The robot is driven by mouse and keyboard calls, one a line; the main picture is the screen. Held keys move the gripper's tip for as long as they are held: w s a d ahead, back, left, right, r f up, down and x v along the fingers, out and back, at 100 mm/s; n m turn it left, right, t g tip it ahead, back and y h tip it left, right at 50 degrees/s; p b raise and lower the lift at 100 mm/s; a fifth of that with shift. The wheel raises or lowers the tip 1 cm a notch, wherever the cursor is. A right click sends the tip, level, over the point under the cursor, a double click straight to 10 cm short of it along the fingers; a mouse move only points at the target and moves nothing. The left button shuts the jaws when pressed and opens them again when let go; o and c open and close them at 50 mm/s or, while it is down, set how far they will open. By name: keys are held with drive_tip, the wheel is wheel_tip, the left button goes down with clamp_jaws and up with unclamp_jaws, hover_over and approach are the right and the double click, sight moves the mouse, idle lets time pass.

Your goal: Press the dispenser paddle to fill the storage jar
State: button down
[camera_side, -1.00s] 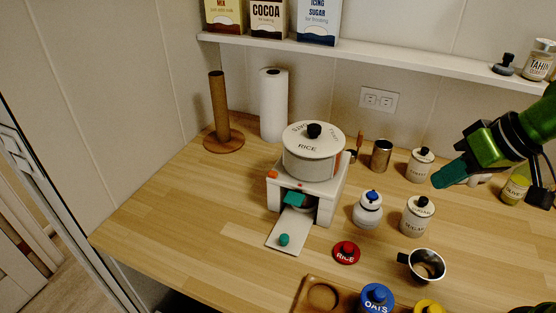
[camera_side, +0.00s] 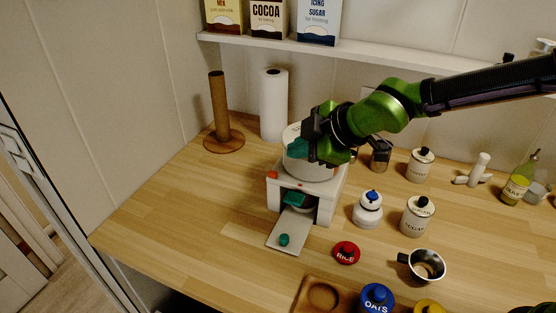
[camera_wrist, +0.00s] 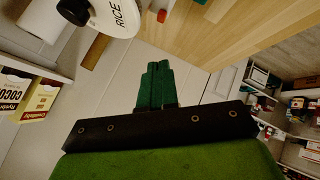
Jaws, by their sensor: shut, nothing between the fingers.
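The white dispenser (camera_side: 331,205) stands on the wooden counter with a round RICE hopper (camera_side: 296,166) on top, partly covered by my gripper. A teal paddle (camera_side: 293,199) shows in its front opening, above a white board (camera_side: 290,232) with a teal knob that sticks out in front. Something pale sits in the shaded opening behind the paddle; I cannot tell whether it is the storage jar. My gripper (camera_side: 297,149) is shut and empty, its teal fingertips in front of the hopper and above the paddle. The wrist view shows the shut fingertips (camera_wrist: 158,68) and the hopper (camera_wrist: 112,18).
A red RICE lid (camera_side: 346,252), a white jar with a blue top (camera_side: 368,209), a sugar jar (camera_side: 417,217) and a metal cup (camera_side: 427,265) stand to the right. A paper roll (camera_side: 273,106) and a wooden post (camera_side: 219,110) stand behind. The left counter is clear.

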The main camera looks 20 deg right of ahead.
sight(298, 199)
drive_tip(key=shift+f, duration=4.4)
drive_tip(key=shift+f, duration=0.1)
drive_tip(key=shift+f, duration=0.35)
drive_tip(key=shift+d+f, duration=0.1)
drive_tip(key=shift+f, duration=0.65)
drive_tip(key=shift+r, duration=1.15)
drive_tip(key=shift+r, duration=2.55)
